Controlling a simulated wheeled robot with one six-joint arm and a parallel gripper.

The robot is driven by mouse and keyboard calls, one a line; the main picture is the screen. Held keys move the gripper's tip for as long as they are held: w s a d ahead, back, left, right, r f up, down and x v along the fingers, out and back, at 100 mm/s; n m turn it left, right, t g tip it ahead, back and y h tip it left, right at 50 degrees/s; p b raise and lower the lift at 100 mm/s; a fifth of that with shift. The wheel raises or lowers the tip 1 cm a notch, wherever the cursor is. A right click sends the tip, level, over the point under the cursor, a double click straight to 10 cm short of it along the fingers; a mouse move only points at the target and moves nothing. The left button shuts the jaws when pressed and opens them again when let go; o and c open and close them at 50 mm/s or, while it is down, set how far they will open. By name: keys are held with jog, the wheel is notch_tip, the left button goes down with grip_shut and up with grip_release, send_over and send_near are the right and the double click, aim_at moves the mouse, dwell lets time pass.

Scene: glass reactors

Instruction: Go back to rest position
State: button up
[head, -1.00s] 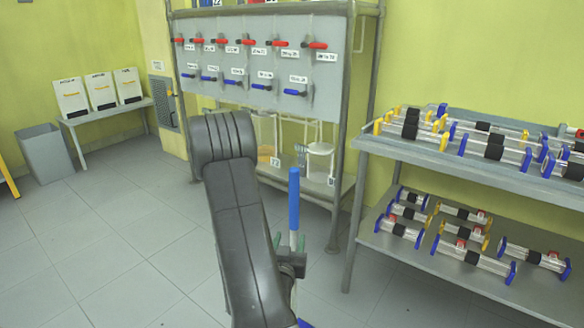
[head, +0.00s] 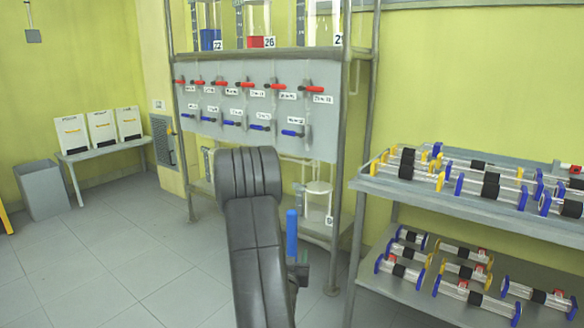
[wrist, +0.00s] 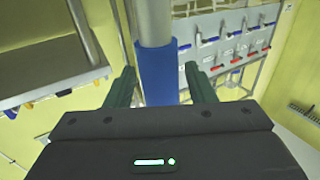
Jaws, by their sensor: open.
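My gripper (head: 298,270) is low in the middle of the head view, partly hidden by my dark arm. In the wrist view its two green fingers (wrist: 162,88) are apart. A tube with a blue sleeve (wrist: 158,72) shows in the gap between them. I cannot tell whether it stands between the fingers or beyond them. In the head view the blue sleeve (head: 291,235) is upright beside my arm, just above the gripper.
A rack panel (head: 255,110) with red and blue valves stands behind my arm. A two-tier shelf (head: 455,205) with several glass tubes is at right. A bin (head: 42,190) and a small table (head: 105,150) with white boxes stand at left. Floor at left is clear.

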aim_at(292, 238)
jog(key=shift+f, duration=0.1)
jog(key=shift+f, duration=0.25)
notch_tip(292, 238, down, 2)
jog(key=shift+s+f+b, duration=0.1)
jog(key=shift+b, duration=0.4)
jog(key=s+a, duration=0.2)
jog(key=s, duration=1)
jog(key=w, duration=0.4)
jog(key=w+d, duration=0.1)
jog(key=w, duration=0.3)
jog(key=w+d, duration=0.1)
jog(key=w, duration=0.3)
jog(key=shift+r, duration=0.25)
notch_tip(292, 238, up, 11)
jog(key=p, duration=0.4)
jog(key=shift+f, duration=0.2)
jog(key=shift+w+f+p, duration=0.1)
jog(key=shift+p, duration=0.9)
jog(key=p, duration=0.4)
jog(key=shift+s, duration=0.3)
